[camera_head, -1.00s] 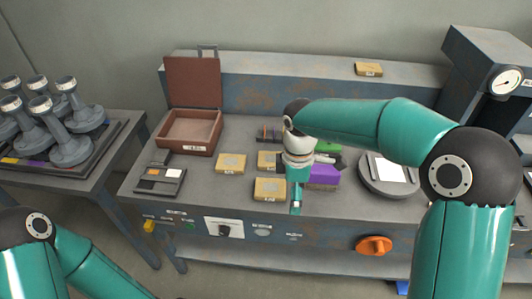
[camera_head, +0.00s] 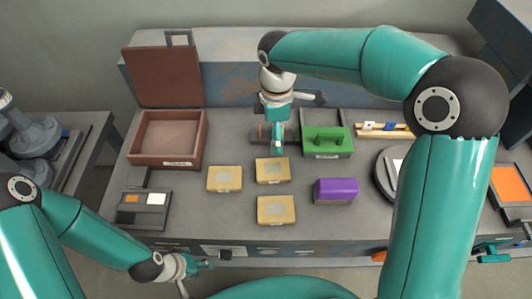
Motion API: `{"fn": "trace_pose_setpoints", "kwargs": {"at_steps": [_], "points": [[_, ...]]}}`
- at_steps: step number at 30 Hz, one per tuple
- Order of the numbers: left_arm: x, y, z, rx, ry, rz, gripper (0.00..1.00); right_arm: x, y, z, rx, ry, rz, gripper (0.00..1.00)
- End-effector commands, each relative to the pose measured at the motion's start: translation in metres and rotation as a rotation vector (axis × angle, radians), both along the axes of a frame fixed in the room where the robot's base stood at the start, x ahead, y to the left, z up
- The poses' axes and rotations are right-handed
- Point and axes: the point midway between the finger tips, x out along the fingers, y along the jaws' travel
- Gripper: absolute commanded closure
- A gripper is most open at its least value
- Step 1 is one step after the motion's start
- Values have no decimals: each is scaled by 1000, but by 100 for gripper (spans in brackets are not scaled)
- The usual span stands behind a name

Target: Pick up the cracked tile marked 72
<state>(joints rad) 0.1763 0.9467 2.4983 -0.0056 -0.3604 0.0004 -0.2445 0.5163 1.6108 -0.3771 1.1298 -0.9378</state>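Three tan tiles lie apart on the grey bench: a left tile (camera_head: 225,179), a back tile (camera_head: 273,170) and a front tile (camera_head: 276,210). Each has a paler patch on top and a small front label. The labels are too small to read, so I cannot tell which is 72. My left gripper (camera_head: 203,265) is low at the bench's front edge, left of and nearer than the front tile. My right gripper (camera_head: 278,148) hangs just behind the back tile. No tile shows in either gripper. Finger gaps are unclear on both.
An open brown case (camera_head: 135,150) stands at the back left, with a dark card holder (camera_head: 143,208) before it. A purple block (camera_head: 336,191) is right of the front tile. A green box (camera_head: 328,140) stands behind it. A round plate (camera_head: 382,178) is partly behind my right arm.

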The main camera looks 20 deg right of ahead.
Motion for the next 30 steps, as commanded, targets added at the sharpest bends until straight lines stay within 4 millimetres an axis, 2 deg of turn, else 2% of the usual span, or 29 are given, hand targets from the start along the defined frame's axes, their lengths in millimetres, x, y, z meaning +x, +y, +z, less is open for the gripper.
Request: {"fn": "trace_pose_setpoints", "kwargs": {"at_steps": [4,7,18,30], "points": [[-1,0,1,0,1,0,60,0,3,-9,-1,4,7,0],[-1,0,2,0,1,0,60,0,4,-24,-1,6,10,0],[0,0,9,0,1,0,60,0,4,-99,-2,6,10,0],[0,0,17,0,1,0,60,-2,2,-131,-1,6,10,0]]}}
